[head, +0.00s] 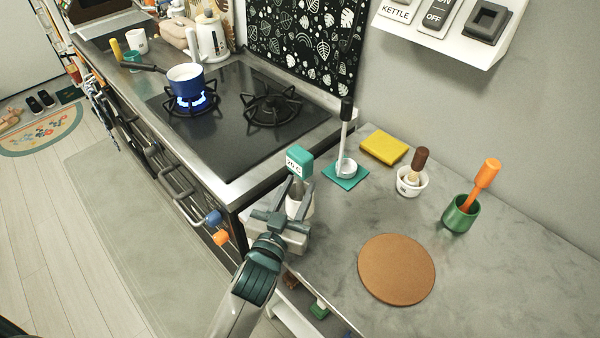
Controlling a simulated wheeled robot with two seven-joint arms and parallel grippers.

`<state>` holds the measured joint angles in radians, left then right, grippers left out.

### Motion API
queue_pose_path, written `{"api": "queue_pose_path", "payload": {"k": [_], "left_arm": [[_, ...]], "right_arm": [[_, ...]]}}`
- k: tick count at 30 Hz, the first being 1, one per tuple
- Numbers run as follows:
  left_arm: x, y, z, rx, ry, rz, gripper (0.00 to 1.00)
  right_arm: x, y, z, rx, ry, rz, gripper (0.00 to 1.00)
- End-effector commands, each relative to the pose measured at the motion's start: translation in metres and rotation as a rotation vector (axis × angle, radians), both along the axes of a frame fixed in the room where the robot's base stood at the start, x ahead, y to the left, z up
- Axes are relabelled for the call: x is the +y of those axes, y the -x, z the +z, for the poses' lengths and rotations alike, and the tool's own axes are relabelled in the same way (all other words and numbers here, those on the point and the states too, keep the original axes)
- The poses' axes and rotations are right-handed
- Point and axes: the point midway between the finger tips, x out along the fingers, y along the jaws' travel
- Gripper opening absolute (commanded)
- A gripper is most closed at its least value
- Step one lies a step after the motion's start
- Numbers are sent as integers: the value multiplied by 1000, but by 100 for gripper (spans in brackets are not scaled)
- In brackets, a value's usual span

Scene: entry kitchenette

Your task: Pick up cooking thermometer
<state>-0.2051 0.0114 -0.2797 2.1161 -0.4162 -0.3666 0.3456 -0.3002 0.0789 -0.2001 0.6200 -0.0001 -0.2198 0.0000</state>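The cooking thermometer (299,161) has a teal head with a small white display reading about 20 C. It stands upright in a white cup (301,207) near the counter's front left edge. My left gripper (298,184) reaches in from below, and its two fingers are spread apart on either side below the thermometer's head. I cannot tell whether either finger touches it. The gripper hides much of the cup and the thermometer's lower part. My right gripper is out of view.
A teal mat (346,182) with a black-handled utensil in a white holder stands just right. Further right are a yellow sponge (384,148), a white pot (412,186), a green pot (460,214) and a round brown board (397,269). A blue pan (186,84) sits over a lit burner.

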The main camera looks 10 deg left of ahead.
Motion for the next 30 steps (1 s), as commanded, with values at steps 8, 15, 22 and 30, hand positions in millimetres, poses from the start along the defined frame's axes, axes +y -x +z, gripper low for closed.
{"api": "queue_pose_path", "payload": {"k": [8,15,22,30], "left_arm": [[-2,-16,0,0,0,0,34],[-2,-16,1,1,0,0,34],[-2,-16,1,1,0,0,24],[-2,-16,1,0,0,0,0]], "right_arm": [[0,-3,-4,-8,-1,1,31],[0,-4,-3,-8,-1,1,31],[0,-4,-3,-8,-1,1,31],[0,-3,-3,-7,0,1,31]]}}
